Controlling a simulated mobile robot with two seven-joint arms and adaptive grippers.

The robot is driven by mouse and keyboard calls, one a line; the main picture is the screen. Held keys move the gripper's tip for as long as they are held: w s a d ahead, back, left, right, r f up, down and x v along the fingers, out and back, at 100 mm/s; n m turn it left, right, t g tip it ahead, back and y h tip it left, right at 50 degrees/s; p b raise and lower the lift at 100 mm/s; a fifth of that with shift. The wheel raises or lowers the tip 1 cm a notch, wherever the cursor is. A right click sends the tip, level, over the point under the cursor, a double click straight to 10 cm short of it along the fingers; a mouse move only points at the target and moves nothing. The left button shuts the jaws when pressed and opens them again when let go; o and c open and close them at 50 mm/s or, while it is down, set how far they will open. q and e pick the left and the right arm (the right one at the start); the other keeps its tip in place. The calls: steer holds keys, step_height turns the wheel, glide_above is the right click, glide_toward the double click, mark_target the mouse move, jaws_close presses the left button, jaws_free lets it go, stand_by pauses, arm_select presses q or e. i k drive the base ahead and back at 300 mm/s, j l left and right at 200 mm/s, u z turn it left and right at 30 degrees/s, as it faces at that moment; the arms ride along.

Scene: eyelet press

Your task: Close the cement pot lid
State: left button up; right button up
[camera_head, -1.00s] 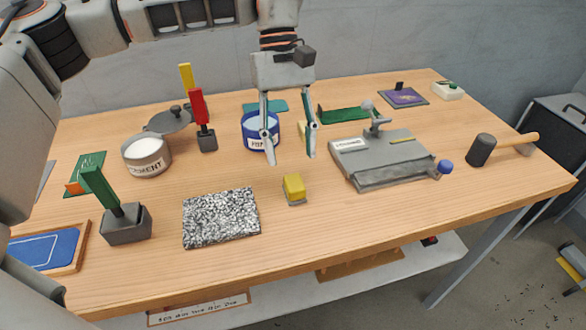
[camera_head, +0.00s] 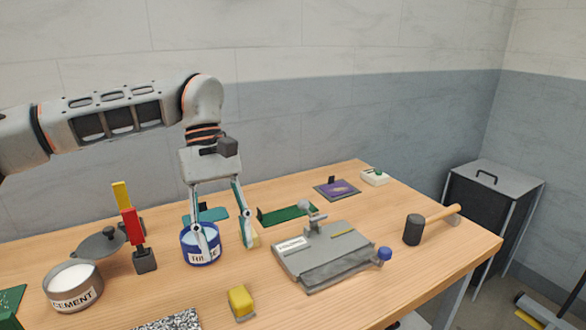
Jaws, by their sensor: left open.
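The cement pot (camera_head: 74,287) is a grey round pot with a "CEMENT" label and pale contents, at the left of the table. Its lid (camera_head: 101,243) is a dark grey disc with a knob. The lid is behind and to the right of the pot's mouth, tilted back, so the pot is open. My left gripper (camera_head: 225,249) is open, pointing down, at the blue pot (camera_head: 201,245), well right of the cement pot. One finger overlaps the blue pot in the picture; I cannot tell whether it touches. My right gripper is not in view.
A red-and-yellow-handled tool (camera_head: 133,228) stands between the cement pot and the blue pot. A yellow block (camera_head: 241,301) lies in front. A grey press base (camera_head: 325,259) and a mallet (camera_head: 414,229) are to the right. Wood between them is clear.

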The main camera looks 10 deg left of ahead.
mark_target(101, 244)
steer(key=k, duration=0.95)
